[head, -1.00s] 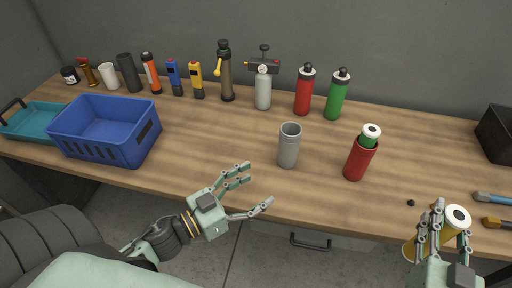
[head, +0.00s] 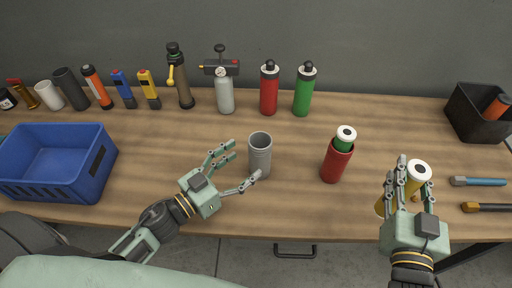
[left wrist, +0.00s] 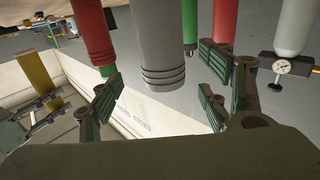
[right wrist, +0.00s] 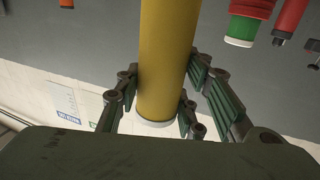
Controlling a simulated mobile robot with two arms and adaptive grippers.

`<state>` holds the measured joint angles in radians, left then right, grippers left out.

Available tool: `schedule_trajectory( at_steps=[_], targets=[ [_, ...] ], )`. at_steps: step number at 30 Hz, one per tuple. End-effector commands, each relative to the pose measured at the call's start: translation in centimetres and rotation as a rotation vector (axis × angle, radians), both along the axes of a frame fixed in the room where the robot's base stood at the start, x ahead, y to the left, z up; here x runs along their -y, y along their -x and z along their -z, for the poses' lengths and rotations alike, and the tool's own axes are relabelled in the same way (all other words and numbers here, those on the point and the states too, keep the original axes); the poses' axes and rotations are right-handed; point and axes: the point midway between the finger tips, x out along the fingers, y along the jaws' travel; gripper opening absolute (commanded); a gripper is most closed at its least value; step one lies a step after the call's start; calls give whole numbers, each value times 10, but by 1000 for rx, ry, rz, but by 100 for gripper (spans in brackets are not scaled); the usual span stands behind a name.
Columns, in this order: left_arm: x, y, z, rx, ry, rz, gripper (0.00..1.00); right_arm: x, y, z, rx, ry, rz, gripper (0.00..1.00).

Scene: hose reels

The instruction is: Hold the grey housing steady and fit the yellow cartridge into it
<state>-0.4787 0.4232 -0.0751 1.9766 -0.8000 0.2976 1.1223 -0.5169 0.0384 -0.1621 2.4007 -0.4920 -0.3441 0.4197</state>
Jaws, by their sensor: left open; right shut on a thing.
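The grey housing (head: 260,157) stands upright and open at the top near the middle of the table. My left gripper (head: 238,170) is open just left of it, with one finger close to its near side. In the left wrist view the housing (left wrist: 158,50) hangs between the spread fingers (left wrist: 165,108); contact cannot be told. My right gripper (head: 404,185) is shut on the yellow cartridge (right wrist: 165,60), which has a white end with a dark centre. The cartridge is at the table's front right, partly hidden by the fingers (right wrist: 160,100).
A red housing (head: 336,165) with a green cartridge (head: 344,143) inside stands between the grippers. A blue crate (head: 45,180) is at the left. Bottles and tools line the back. A black bin (head: 470,118) and two brushes (head: 480,182) are at the right.

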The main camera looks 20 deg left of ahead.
Motion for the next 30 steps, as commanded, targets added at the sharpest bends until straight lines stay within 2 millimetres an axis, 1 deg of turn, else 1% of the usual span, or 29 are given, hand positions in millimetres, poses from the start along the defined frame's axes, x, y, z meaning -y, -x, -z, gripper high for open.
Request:
schedule_trajectory(
  at_steps=[1,6,9,12,17,24,26,30],
  targets=[
    [5,-11,-5,5,-1,0,70,0,0,-6,1,0,0,0],
    [20,-37,-4,2,0,0,70,0,0,-14,1,0,0,0],
    [26,-49,-3,3,-1,-1,70,0,0,-16,1,0,0,0],
    [30,-57,-2,1,0,-1,70,0,0,-18,1,0,0,0],
    [33,-62,-1,0,-1,-1,70,0,0,-18,1,0,0,0],
    [34,-62,0,0,-1,0,70,0,0,-18,1,0,0,0],
    [34,-62,-1,0,-1,0,66,0,0,-18,1,0,0,0],
    [34,-62,-1,0,-1,0,54,0,0,-18,1,0,0,0]
  ],
)
